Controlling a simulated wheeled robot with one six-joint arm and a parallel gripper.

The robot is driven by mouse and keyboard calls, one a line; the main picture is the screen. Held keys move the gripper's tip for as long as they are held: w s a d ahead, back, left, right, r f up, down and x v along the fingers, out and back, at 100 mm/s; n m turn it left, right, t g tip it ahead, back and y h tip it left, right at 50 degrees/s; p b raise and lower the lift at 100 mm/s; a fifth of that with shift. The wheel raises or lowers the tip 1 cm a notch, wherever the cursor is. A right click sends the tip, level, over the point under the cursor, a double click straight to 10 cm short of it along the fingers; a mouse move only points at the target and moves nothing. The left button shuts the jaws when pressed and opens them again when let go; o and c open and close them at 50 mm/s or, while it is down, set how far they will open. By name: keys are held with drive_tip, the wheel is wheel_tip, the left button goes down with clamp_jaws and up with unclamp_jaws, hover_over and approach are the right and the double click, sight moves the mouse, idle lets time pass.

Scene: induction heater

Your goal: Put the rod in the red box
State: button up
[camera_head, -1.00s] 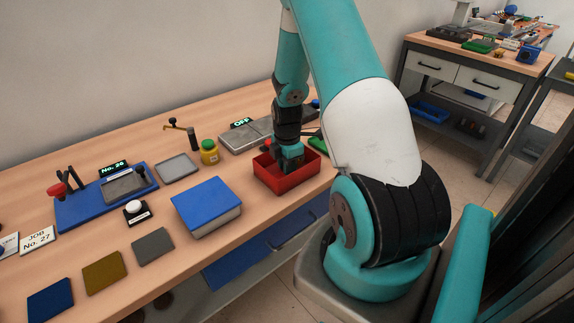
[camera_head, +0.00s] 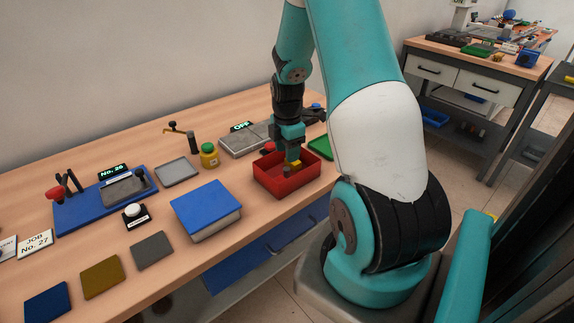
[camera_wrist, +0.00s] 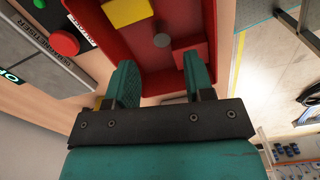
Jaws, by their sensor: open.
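The red box (camera_head: 284,188) stands on the bench near its front edge, and its inside shows in the wrist view (camera_wrist: 163,85). A small dark grey piece (camera_head: 286,171) stands in the box. In the wrist view it is a round grey end (camera_wrist: 161,40), which looks like the rod seen end-on. A yellow block (camera_wrist: 127,12) and a red block (camera_wrist: 191,53) are in the box on either side of it. My gripper (camera_wrist: 160,78) is open above the box, with nothing between its fingers. The lower part of the rod is hard to see.
A blue-topped block (camera_head: 207,205) is left of the box. A green pad (camera_head: 320,147) is right of the box.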

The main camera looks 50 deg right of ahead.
sight(287, 168)
wheel_tip(287, 168, up, 5)
drive_tip(key=a+r+m+y, duration=0.1)
drive_tip(key=a+r, duration=0.2)
drive_tip(key=a, duration=0.4)
drive_tip(key=a+r+m+t, duration=0.1)
drive_tip(key=a+r, duration=0.2)
drive_tip(key=a, duration=0.4)
drive_tip(key=a+r+m+y, duration=0.1)
drive_tip(key=a+r, duration=0.2)
drive_tip(key=a, duration=0.4)
drive_tip(key=s+a+r+m+y, duration=0.1)
drive_tip(key=s+a+r, duration=0.1)
drive_tip(key=s+a, duration=0.5)
drive_tip(key=s+a+r+m+g+y, duration=0.1)
drive_tip(key=s+a+r+m, duration=0.1)
drive_tip(key=s+a, duration=0.6)
drive_tip(key=a+r, duration=0.1)
drive_tip(key=a, duration=0.1)
drive_tip(key=shift+a+r, duration=0.3)
drive_tip(key=shift+r, duration=0.05)
drive_tip(key=shift+s, duration=0.1)
